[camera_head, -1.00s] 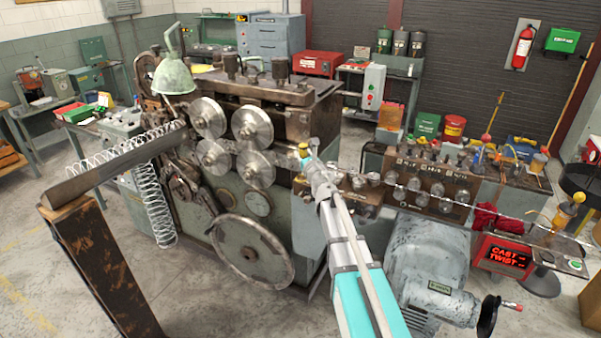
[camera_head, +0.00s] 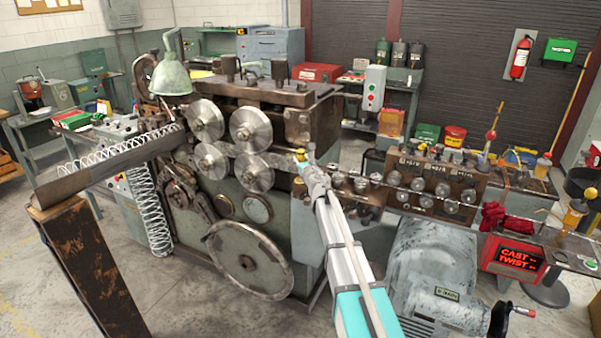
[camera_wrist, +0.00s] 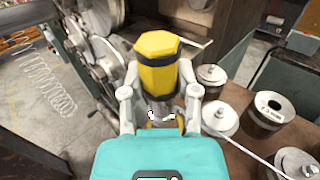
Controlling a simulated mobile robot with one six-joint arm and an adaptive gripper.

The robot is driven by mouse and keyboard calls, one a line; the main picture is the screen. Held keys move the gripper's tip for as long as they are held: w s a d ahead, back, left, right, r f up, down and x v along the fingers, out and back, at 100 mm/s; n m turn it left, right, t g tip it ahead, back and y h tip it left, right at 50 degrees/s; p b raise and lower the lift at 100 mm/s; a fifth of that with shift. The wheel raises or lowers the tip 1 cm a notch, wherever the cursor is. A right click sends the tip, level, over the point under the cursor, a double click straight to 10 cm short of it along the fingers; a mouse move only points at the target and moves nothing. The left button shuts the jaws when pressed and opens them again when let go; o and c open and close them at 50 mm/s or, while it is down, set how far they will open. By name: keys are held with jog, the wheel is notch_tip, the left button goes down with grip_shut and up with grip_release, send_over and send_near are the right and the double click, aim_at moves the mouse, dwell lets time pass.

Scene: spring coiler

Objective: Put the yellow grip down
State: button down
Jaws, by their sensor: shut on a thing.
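The yellow grip (camera_wrist: 158,62) is a faceted yellow head with a dark band around it. My gripper (camera_wrist: 160,90) is shut on it, with one finger on each side, and the grip points away from my palm. In the head view my gripper (camera_head: 312,172) is in front of the coiler, just right of the lower feed rolls, and only a small yellow part of the grip (camera_head: 300,155) shows past it. In the wrist view the grip is above the edge of a brown bench plate (camera_wrist: 236,158). Its lower end is partly hidden by my gripper.
The coiler's feed rolls (camera_head: 253,173) are close on the left. Straightener rollers (camera_head: 422,185) stand on the right, and metal rollers (camera_wrist: 220,116) are near my right finger. A thin wire (camera_wrist: 245,150) crosses the bench. A grey motor (camera_head: 432,265) sits below right.

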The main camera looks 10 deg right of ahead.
jog(key=shift+f, duration=0.1)
jog(key=shift+w+f+b, duration=0.4)
jog(key=shift+f+b, duration=0.05)
jog(key=shift+b, duration=0.1)
jog(key=shift+f+b, duration=1.45)
jog(key=shift+f, duration=0.1)
jog(key=shift+c, duration=1.8)
grip_release()
